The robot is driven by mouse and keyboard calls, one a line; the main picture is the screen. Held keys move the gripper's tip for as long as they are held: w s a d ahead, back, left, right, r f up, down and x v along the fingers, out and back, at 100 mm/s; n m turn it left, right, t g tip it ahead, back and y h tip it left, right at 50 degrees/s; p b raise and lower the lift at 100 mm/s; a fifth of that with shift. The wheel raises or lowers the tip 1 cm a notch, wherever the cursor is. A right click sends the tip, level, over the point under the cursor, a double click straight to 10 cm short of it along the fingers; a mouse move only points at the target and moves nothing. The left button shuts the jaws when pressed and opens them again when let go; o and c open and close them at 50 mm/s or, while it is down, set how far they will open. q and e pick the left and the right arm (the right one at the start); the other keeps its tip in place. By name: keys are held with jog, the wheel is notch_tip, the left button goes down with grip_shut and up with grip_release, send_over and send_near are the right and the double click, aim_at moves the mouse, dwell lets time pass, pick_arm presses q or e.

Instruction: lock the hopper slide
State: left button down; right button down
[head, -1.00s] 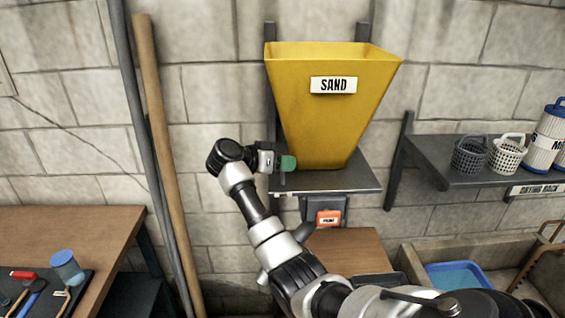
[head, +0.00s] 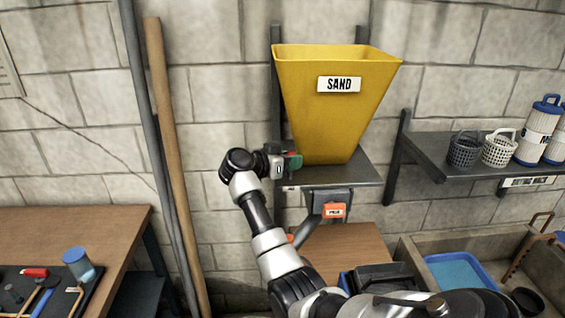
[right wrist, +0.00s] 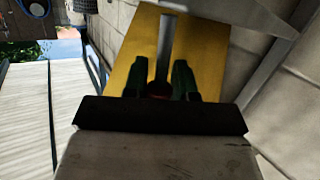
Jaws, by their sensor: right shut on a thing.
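The yellow sand hopper (head: 335,115) stands on a grey wall shelf (head: 335,179), with a grey unit bearing an orange label (head: 334,210) below. My right gripper (head: 291,162), with green fingertips, is at the hopper's lower left, just above the shelf. In the right wrist view, its fingers (right wrist: 158,85) are close together around a small dark red piece (right wrist: 158,90), in line with a grey rod (right wrist: 166,48) against the yellow hopper. The piece is mostly hidden, so I cannot tell how the slide is set. My left gripper is out of view.
A wooden pole (head: 178,170) leans on the wall at left. A workbench (head: 75,235) with tools is at lower left. A shelf (head: 445,170) with baskets and filter cartridges is at right. A blue tray (head: 460,270) lies in the trough below it.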

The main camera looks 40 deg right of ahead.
jog(key=shift+s+a+m+h, duration=0.2)
jog(key=shift+a+m+h, duration=0.1)
jog(key=shift+a, duration=0.05)
jog(key=shift+s+m+h, duration=0.15)
jog(key=shift+m+h, duration=0.15)
jog(key=shift+s+a+f+m+t+h, duration=0.15)
jog(key=shift+s+a+m+h, duration=0.1)
jog(key=shift+m+h, duration=0.15)
jog(key=shift+s+a+m+t+h, duration=0.2)
jog(key=shift+s+m+h, duration=0.1)
jog(key=shift+m, duration=0.2)
jog(key=shift+a+m+b, duration=0.1)
jog(key=shift+m+b, duration=0.2)
jog(key=shift+b, duration=0.05)
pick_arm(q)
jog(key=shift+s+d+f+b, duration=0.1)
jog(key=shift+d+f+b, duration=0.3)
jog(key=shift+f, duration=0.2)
pick_arm(e)
jog(key=shift+s+a+f+m+h, duration=0.1)
jog(key=shift+s+a+m+h, duration=0.15)
jog(key=shift+s+m+h, duration=0.35)
jog(key=shift+w, duration=0.2)
jog(key=c, duration=0.9)
grip_release()
